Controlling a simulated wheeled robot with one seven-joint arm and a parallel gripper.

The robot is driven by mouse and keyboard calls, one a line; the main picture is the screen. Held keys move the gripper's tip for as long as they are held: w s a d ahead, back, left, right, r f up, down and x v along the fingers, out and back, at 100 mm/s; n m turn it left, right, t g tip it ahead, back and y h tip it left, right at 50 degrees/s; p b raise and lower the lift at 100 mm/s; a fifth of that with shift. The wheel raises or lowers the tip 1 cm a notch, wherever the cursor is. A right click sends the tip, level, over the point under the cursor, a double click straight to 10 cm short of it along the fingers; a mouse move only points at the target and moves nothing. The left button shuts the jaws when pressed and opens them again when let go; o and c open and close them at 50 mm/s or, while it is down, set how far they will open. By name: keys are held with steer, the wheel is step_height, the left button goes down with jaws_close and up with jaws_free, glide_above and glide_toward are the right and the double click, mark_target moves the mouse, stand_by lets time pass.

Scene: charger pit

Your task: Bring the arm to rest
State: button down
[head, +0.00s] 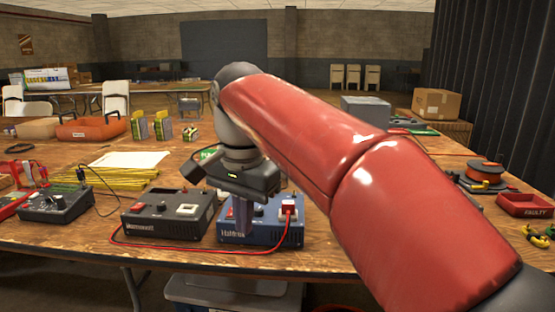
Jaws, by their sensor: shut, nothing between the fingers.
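My gripper (241,218) hangs from my red arm above the front middle of the wooden table (80,232). Its fingers point down and are shut with nothing between them. They show in front of a blue charger box (262,236) near the table's front edge; I cannot tell whether they touch it. A red plug sits on top of that box at its right, and a red cable runs from it. A black charger box (165,224) stands just left of the gripper. My arm hides part of the table's right side.
A grey meter box (57,206) with leads stands at the left front. Yellow sticks (118,178) lie behind it. At right are a red tray marked FAULTY (524,205), an orange spool (485,171) and a cardboard box (436,103).

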steer(key=s+d+f+n+t, duration=0.1)
steer(key=s+d+f, duration=0.15)
steer(key=d, duration=0.35)
steer(key=s+d+f+n+t, duration=0.1)
steer(key=s+d+f, duration=0.15)
steer(key=d, duration=0.35)
steer(key=s+d+f+n+t, duration=0.2)
steer(key=s+d+f+n, duration=0.1)
steer(key=s+d+f, duration=0.6)
step_height(320, 180, down, 3)
steer(key=shift+s+f+n+t, duration=0.15)
steer(key=shift+n+t, duration=0.25)
